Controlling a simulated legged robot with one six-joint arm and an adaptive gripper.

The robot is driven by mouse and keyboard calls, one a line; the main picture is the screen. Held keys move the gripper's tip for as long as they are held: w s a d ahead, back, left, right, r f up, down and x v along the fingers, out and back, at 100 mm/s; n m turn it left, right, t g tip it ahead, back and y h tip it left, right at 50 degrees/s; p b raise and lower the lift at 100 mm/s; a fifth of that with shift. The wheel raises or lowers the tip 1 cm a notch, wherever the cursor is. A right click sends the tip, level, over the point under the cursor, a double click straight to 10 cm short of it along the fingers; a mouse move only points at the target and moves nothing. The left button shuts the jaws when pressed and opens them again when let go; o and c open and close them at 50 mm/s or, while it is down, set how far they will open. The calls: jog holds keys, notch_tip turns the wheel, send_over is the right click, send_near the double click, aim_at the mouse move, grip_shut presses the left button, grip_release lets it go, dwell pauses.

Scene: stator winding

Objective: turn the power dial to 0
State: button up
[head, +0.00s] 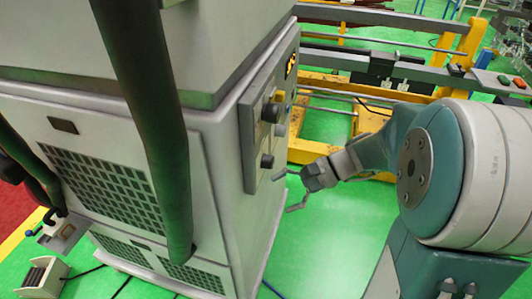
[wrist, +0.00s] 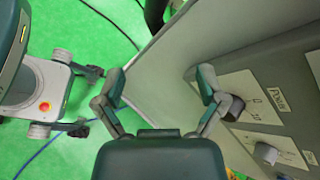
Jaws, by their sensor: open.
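A grey panel (head: 262,125) with several dark round knobs is on the side of a large grey cabinet. The lowest knob (head: 267,160) is closest to my gripper (head: 284,192), which is in front of the panel and a little below that knob. In the wrist view my gripper (wrist: 161,75) is open with nothing between its fingers. A dark dial (wrist: 233,108) is beside and partly behind the right finger, on a white plate with small markings and a label too small to read surely. I cannot tell whether the finger touches it, nor the dial's setting.
Another knob (wrist: 265,152) is close by on the panel. The cabinet (head: 110,120) fills the left. A thick dark hose (head: 150,120) hangs in front of it. A yellow frame (head: 320,150) stands behind my arm. The green floor (head: 325,235) below the gripper is clear.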

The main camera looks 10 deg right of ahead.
jog(key=w+d+f+m+t+y, duration=0.3)
jog(key=w+d+m+t, duration=0.1)
jog(key=w+d+m, duration=0.15)
jog(key=m+t+y, duration=0.1)
jog(key=m+t, duration=0.3)
send_near(273, 163)
jog(key=shift+n, duration=0.35)
jog(key=x, duration=1)
jog(key=shift+w+a, duration=0.15)
jog(key=shift+a, duration=0.15)
jog(key=c, duration=1.1)
